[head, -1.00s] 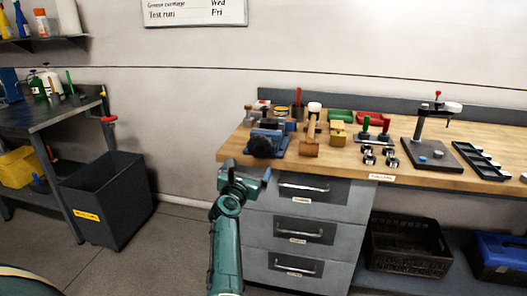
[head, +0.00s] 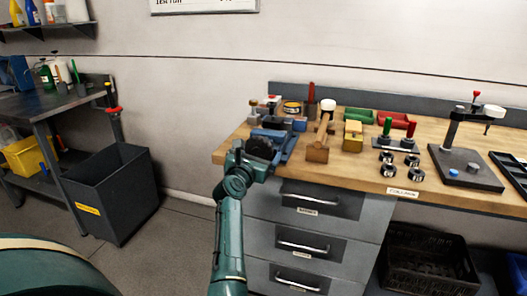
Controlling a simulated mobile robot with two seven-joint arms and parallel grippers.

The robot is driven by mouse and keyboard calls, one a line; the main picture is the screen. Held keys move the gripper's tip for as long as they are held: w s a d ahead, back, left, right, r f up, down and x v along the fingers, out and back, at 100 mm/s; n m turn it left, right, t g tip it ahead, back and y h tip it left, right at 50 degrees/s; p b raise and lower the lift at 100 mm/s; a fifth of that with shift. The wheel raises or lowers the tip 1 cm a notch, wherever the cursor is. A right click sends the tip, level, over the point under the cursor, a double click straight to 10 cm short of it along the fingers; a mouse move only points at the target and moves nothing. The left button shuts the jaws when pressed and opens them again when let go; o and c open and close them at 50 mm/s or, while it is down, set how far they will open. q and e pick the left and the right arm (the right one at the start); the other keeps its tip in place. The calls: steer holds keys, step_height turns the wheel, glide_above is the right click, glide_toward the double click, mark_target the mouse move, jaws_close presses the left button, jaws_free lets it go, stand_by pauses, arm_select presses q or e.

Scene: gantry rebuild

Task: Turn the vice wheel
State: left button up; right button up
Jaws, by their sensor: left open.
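A blue vice (head: 285,143) sits at the left front corner of the wooden workbench (head: 365,177). Its dark round wheel (head: 261,148) faces the bench's front edge. My left gripper (head: 258,166) is open at the bench's front left edge, just in front of and below the wheel, overlapping its lower part in the head view. I cannot tell whether it touches the wheel. My right gripper is not in view.
A wooden mallet (head: 318,151), a yellow box (head: 353,137) and several dark metal rings stand right of the vice. A press stand (head: 466,166) is farther right. Drawers (head: 305,240) lie under the bench; a grey bin (head: 112,195) stands on the floor left.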

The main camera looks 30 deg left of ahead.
arm_select(q)
steer(key=shift+c, duration=0.6)
steer(key=c, duration=0.9)
steer(key=shift+r+m, duration=0.1)
steer(key=shift+m, duration=0.2)
